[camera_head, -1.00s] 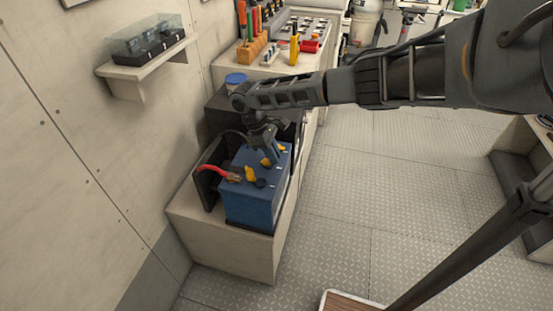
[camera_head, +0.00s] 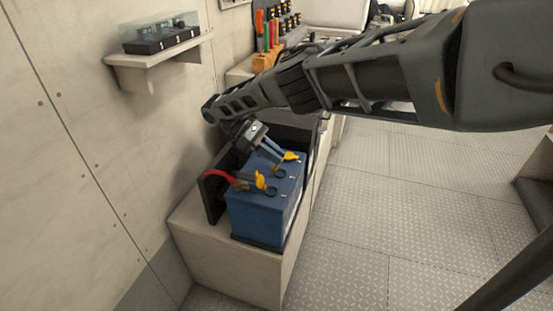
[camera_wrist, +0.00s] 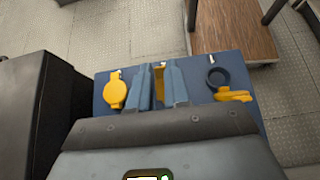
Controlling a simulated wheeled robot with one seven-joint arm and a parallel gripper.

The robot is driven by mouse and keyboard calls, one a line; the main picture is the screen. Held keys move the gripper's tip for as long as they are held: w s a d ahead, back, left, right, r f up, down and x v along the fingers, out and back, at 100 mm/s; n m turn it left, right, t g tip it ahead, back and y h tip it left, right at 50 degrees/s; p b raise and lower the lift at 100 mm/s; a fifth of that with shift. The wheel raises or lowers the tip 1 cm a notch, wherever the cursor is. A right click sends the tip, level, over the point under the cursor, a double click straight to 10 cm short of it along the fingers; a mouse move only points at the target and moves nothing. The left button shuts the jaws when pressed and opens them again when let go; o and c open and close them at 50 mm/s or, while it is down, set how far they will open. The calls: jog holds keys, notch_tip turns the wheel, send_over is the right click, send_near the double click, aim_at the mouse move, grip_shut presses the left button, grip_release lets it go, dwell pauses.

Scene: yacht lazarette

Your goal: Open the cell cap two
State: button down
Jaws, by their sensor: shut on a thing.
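The blue battery (camera_head: 262,217) sits in a box on a bench and also shows in the wrist view (camera_wrist: 200,66). My gripper (camera_head: 278,163) points down at its top. In the wrist view my gripper (camera_wrist: 159,86) is shut on the middle yellow cap (camera_wrist: 160,72), which shows narrow and edge-on between the fingers. A dark ring (camera_head: 280,172) shows at the middle cell. Another yellow cap (camera_wrist: 115,92) lies flat, seemingly closed, at the left. The right cap (camera_wrist: 233,96) is flipped open beside its dark ring (camera_wrist: 217,77). The held cap's hinge is hidden.
A red cable (camera_head: 220,175) arches at the battery's left end. A dark box wall (camera_head: 214,195) stands behind it. A wall shelf (camera_head: 160,55) with a clear-covered case is above left. The floor (camera_head: 370,210) to the right is clear.

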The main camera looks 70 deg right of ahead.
jog(key=shift+w+a+f+g+b, duration=0.25)
jog(key=shift+w+f+g+b, duration=0.2)
jog(key=shift+b, duration=0.2)
jog(key=shift+s, duration=0.1)
dwell(0.4)
jog(key=c, duration=1.1)
grip_release()
jog(key=shift+d+r, duration=0.1)
jog(key=shift+r, duration=0.25)
